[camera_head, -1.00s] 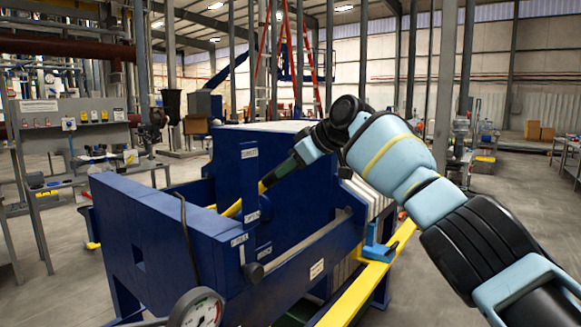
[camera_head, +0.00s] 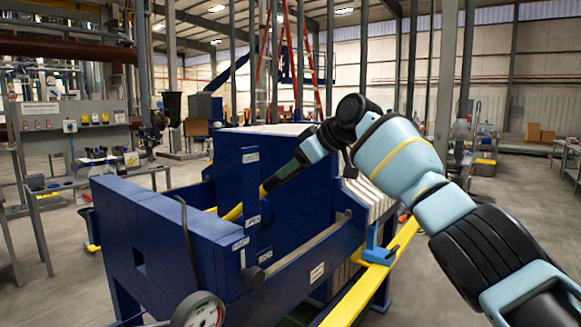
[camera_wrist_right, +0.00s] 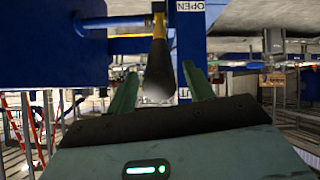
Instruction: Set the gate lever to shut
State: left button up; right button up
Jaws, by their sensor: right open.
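The gate lever has a yellow shaft (camera_head: 235,211) and sits low beside the blue upright post of the press, near the post's lower label (camera_head: 252,220). In the right wrist view its dark grip (camera_wrist_right: 160,72) points towards my palm, and an upside-down OPEN label (camera_wrist_right: 190,5) shows beside it. My right gripper (camera_head: 268,185) reaches in from the right at the lever's end. Its two green fingers (camera_wrist_right: 161,90) stand apart on either side of the grip, with gaps visible. The post's upper label (camera_head: 250,157) is too small to read surely. My left gripper is not in view.
The blue press frame (camera_head: 150,215) surrounds the lever. A round gauge (camera_head: 200,310) stands in front. A yellow rail (camera_head: 370,290) runs along the right side.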

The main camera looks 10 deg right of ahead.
jog(key=v, duration=0.6)
dwell(0.5)
